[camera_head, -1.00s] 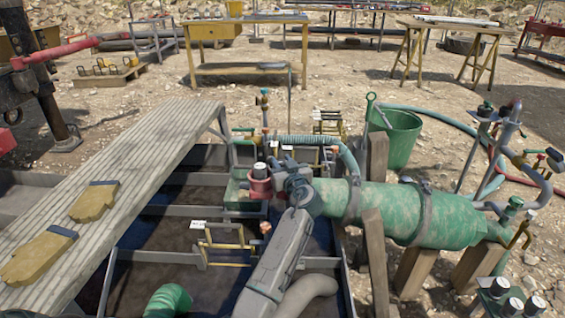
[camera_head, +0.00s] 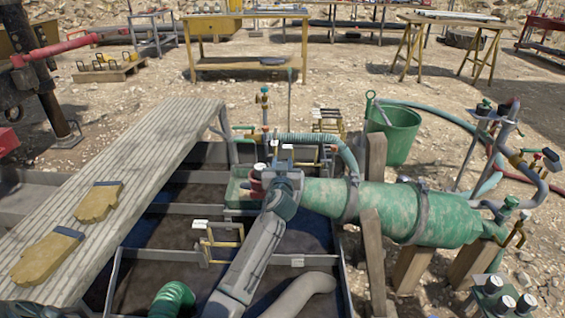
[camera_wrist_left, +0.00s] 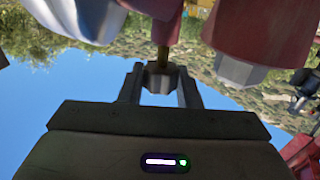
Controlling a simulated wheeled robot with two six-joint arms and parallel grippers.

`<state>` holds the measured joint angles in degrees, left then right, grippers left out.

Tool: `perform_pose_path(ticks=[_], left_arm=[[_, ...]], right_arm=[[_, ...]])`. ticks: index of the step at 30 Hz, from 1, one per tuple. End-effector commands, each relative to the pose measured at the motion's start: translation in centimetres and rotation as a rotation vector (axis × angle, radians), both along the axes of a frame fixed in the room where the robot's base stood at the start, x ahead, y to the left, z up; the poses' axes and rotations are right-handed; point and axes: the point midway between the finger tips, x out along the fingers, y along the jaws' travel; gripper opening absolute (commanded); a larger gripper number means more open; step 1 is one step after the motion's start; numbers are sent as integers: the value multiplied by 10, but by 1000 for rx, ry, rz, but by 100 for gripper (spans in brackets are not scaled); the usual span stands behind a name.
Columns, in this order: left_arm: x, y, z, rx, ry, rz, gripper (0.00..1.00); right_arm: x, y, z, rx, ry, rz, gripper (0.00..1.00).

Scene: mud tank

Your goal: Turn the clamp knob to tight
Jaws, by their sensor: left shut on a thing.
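My left arm reaches up the middle of the head view, and its gripper (camera_head: 285,153) is beside a red fitting (camera_head: 257,184) at the near end of the green cylinder. In the left wrist view, the two fingers (camera_wrist_left: 160,88) are shut on a small grey faceted knob (camera_wrist_left: 160,75) on a brass-coloured stem. In the head view the knob is hidden behind my gripper. I cannot tell from the frames how tight it is. My right gripper is not in view.
A mottled green cylinder (camera_head: 440,220) lies on wooden posts to the right, with pipes and valves at its far end. A metal frame tank (camera_head: 160,256) lies below. Gloves (camera_head: 98,202) lie on a ribbed plank (camera_head: 150,165) at left. A green bucket (camera_head: 398,135) stands behind.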

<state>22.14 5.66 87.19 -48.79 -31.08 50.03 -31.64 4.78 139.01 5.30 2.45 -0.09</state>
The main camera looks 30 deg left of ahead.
Motion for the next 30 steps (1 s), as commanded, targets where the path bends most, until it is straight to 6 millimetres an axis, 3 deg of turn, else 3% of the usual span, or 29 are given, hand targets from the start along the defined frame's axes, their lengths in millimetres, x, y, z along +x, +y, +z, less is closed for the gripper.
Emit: perform_pose_path(ticks=[11,12,15,25,30], left_arm=[[0,0,1,1,-2,-4,8],[0,0,1,1,-2,-4,32],[0,0,1,1,-2,-4,51],[-3,-1,0,0,-1,-4,51],[-24,-12,0,-2,0,-5,51]], right_arm=[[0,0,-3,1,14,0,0],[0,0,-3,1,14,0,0],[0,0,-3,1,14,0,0],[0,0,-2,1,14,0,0],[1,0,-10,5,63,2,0]])
